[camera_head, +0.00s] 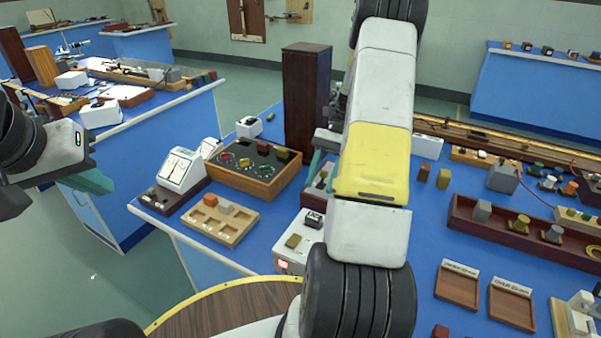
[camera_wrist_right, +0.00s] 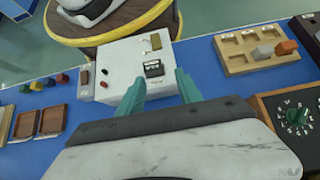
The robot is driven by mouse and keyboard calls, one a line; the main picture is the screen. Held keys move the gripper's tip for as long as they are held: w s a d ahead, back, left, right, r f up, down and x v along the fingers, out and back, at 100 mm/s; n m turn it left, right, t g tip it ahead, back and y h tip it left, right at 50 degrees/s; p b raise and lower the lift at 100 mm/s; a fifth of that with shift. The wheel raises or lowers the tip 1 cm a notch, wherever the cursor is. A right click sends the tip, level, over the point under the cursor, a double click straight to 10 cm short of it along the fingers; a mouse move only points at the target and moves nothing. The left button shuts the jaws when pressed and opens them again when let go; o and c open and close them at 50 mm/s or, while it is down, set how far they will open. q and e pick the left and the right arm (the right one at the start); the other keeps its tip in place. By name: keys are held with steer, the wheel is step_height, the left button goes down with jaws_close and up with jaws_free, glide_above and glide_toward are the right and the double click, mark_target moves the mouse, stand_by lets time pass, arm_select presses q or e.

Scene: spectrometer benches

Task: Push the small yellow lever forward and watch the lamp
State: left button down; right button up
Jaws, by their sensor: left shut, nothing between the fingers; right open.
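A white box (camera_head: 287,257) stands at the bench's front edge, partly covered by my right arm. Its top carries a small yellow-brown lever (camera_head: 293,241) and a black switch-like part (camera_head: 313,219). A red square (camera_head: 283,264), perhaps the lamp, shows on its front face. In the right wrist view the box (camera_wrist_right: 125,60) shows the lever (camera_wrist_right: 156,41) beyond the black part (camera_wrist_right: 154,68). My right gripper (camera_wrist_right: 160,88) is open and empty, its teal fingers at the near edge of the box, short of the lever. My left gripper (camera_head: 97,183) is shut and empty, off the bench.
A wooden tray with two blocks (camera_head: 220,219), a dial panel (camera_head: 268,180) and a white meter (camera_head: 182,168) stand left of the box. A tall dark post (camera_head: 306,100) rises behind. Small trays (camera_head: 457,285) and a long dark rack (camera_head: 540,247) lie right.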

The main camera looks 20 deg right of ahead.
steer(key=shift+s+a+r, duration=0.1)
steer(key=shift+s+a, duration=0.45)
steer(key=shift+s, duration=0.3)
steer(key=shift+s+a+r, duration=0.1)
steer(key=shift+s+a, duration=0.4)
steer(key=shift+s, duration=0.3)
steer(key=shift+s, duration=0.1)
